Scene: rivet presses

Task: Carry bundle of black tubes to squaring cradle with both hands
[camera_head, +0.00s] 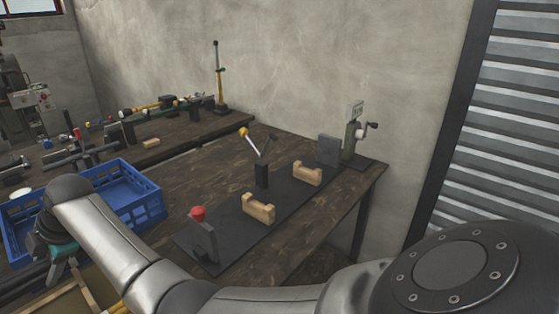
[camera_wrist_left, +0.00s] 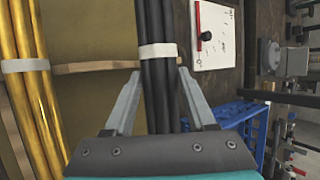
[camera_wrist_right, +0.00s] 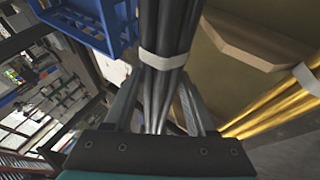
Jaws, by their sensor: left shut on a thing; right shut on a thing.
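The bundle of black tubes, banded with white tape, shows in the left wrist view (camera_wrist_left: 154,28) and the right wrist view (camera_wrist_right: 172,30). My left gripper (camera_wrist_left: 158,75) has its fingers on both sides of the bundle, closed on it near the tape. My right gripper (camera_wrist_right: 158,85) holds it likewise near another tape band. The squaring cradle, with two notched wooden blocks (camera_head: 258,208) on a dark base (camera_head: 232,225), stands empty on the bench.
A blue crate (camera_head: 140,190) stands on the bench left of the cradle. Brass tubes (camera_wrist_left: 32,95) lie beside the black bundle, over a tray with a wooden crosspiece (camera_wrist_left: 95,67).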

